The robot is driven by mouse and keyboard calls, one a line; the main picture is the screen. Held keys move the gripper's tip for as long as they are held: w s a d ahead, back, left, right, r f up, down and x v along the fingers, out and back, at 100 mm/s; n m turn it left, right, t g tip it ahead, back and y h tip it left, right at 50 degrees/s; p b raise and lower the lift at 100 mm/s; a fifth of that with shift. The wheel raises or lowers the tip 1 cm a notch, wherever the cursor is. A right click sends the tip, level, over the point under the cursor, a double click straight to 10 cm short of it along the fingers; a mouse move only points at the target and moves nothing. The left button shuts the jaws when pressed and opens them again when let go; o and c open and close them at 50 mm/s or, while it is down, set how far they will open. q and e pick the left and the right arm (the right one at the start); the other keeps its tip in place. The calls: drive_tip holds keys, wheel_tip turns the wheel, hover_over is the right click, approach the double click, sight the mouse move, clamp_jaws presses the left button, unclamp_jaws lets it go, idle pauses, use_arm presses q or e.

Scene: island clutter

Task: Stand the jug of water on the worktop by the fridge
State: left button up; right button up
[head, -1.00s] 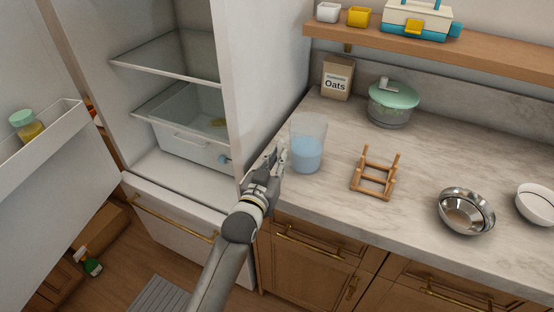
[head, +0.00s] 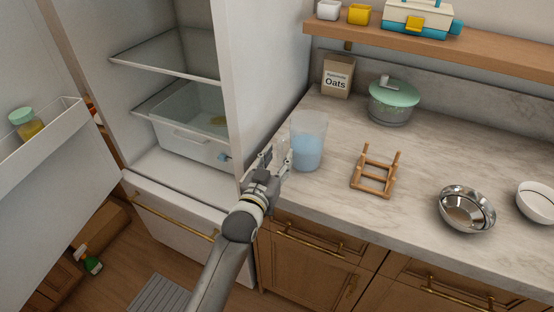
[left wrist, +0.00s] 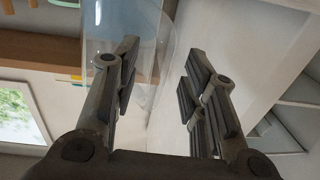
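The clear jug of water (head: 308,152) stands upright on the worktop (head: 335,205), near its left end by the fridge (head: 262,85). Pale blue water fills its lower part. My left gripper (head: 277,157) is at the jug's left side, with its fingers spread apart. In the left wrist view the open left gripper (left wrist: 161,55) has a clear curved part, apparently the jug's handle, between its fingers. The jug's clear wall (left wrist: 108,25) shows behind the left finger. I cannot tell whether a finger touches it. My right gripper is not in view.
A wooden rack (head: 375,175), a steel bowl (head: 466,209) and a white bowl (head: 538,203) stand to the right. An oats box (head: 337,77) and a green-lidded pot (head: 392,101) stand behind. The fridge door (head: 45,215) is open. A shelf (head: 450,48) hangs above.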

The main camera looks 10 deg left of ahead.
use_arm(q)
drive_tip(key=v, duration=1.2)
drive_tip(key=s+a+f+g+y, duration=0.1)
drive_tip(key=s+f+g, duration=0.2)
drive_tip(key=f, duration=0.9)
drive_tip(key=s+a+f+g, duration=0.1)
drive_tip(key=s+f+g, duration=0.15)
drive_tip(key=f, duration=0.85)
drive_tip(key=s+a+f+g+y, duration=0.15)
drive_tip(key=s+f, duration=0.25)
drive_tip(key=f, duration=0.8)
drive_tip(key=s+a+f+g, duration=0.4)
drive_tip(key=s+f+g, duration=0.1)
drive_tip(key=s+f, duration=0.8)
drive_tip(key=s+a+f+g, duration=0.1)
drive_tip(key=s+a+f, duration=0.1)
drive_tip(key=s, duration=0.5)
drive_tip(key=s+a+f+g+y, duration=0.1)
drive_tip(key=s+a+f+g, duration=0.1)
drive_tip(key=s+f, duration=0.2)
drive_tip(key=s+a+f+g, duration=0.1)
drive_tip(key=s+a+f, duration=0.1)
drive_tip(key=s, duration=0.8)
drive_tip(key=shift+f+g, duration=0.3)
drive_tip(key=shift+f, duration=0.1)
